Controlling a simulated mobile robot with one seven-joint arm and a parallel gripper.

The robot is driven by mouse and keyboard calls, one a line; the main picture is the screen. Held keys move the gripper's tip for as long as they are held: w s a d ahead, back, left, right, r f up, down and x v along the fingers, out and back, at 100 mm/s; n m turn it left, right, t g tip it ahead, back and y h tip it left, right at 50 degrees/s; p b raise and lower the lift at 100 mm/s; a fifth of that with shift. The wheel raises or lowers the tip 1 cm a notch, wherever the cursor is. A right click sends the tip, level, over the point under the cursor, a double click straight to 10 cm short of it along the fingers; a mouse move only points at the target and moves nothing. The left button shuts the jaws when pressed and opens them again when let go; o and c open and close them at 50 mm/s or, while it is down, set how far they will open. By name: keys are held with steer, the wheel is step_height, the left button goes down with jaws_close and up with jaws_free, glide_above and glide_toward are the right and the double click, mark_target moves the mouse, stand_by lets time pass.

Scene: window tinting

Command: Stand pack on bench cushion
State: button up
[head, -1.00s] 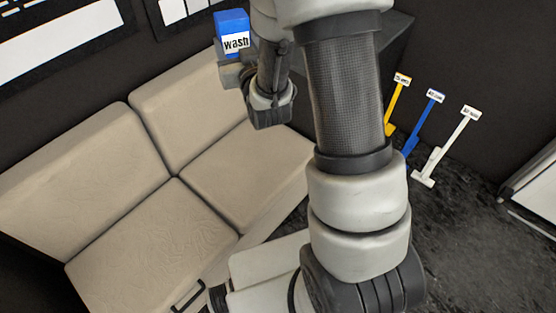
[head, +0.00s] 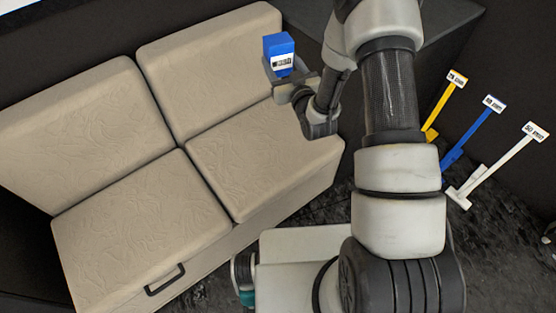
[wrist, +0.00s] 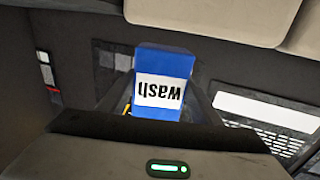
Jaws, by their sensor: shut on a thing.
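The pack is a blue box with a white label (head: 279,54). The label reads "wash" in the wrist view, where the pack (wrist: 163,82) appears upside down between the fingers. My gripper (head: 287,82) is shut on the pack and holds it by its lower part, upright in the head view. The bench has beige cushions, with two seat cushions (head: 262,160) (head: 130,232) and two back cushions (head: 205,62). In the head view the pack appears in front of the right back cushion's right edge, above the right seat cushion. The exact gap to the cushion cannot be told.
A yellow (head: 445,100), a blue (head: 475,140) and a white (head: 500,165) labelled tool stand at the right against the dark wall. A dark box-like surface (head: 440,35) lies behind my arm. Both seat cushions look bare. A black handle (head: 165,280) is on the bench front.

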steer(key=s+a+f+n+y+b, duration=0.1)
steer(key=a+f+b, duration=0.2)
steer(key=f, duration=1)
steer(key=s+a+f+n+g+y+b, duration=0.1)
steer(key=s+a+f+y+b, duration=0.1)
steer(key=f+b, duration=0.5)
steer(key=s+a+f+n+g+y+b, duration=0.1)
steer(key=a+f+b, duration=0.3)
steer(key=f, duration=1.5)
steer(key=shift+s+a+f+y+b, duration=0.2)
steer(key=shift+s+y+b, duration=0.2)
steer(key=shift+s, duration=0.3)
steer(key=shift+f+b, duration=0.75)
steer(key=shift+f, duration=1.5)
steer(key=shift+f, duration=0.2)
steer(key=o, duration=1.1)
steer(key=shift+o, duration=0.2)
